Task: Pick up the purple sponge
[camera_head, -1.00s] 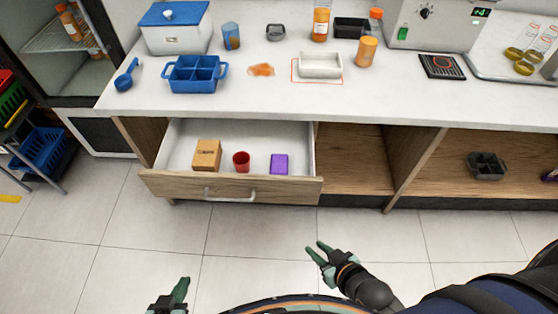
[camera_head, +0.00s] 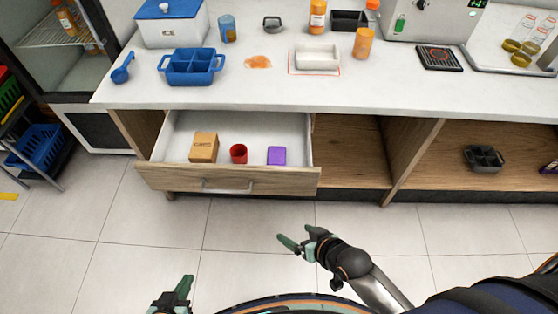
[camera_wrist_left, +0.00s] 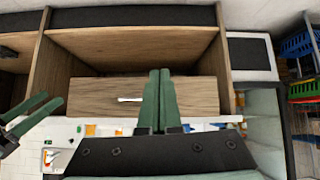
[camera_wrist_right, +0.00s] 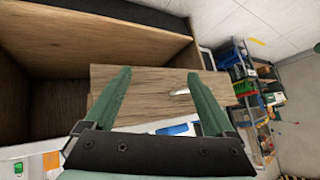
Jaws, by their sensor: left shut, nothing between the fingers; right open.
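The purple sponge (camera_head: 276,155) lies flat in the open drawer (camera_head: 230,182), at the right end of its contents. My left gripper (camera_head: 185,283) is low in the head view, in front of the drawer, with its fingers shut and empty; the shut fingers also show in the left wrist view (camera_wrist_left: 159,75). My right gripper (camera_head: 294,241) is in front of and below the drawer, near the sponge's side, open and empty. Its spread fingers show in the right wrist view (camera_wrist_right: 158,75), with the drawer front beyond them. The sponge is hidden in both wrist views.
A cardboard box (camera_head: 204,147) and a red cup (camera_head: 238,153) are in the drawer left of the sponge. The counter (camera_head: 200,98) overhangs the drawer's back. An open shelf (camera_head: 350,165) adjoins on the right. The floor in front is clear.

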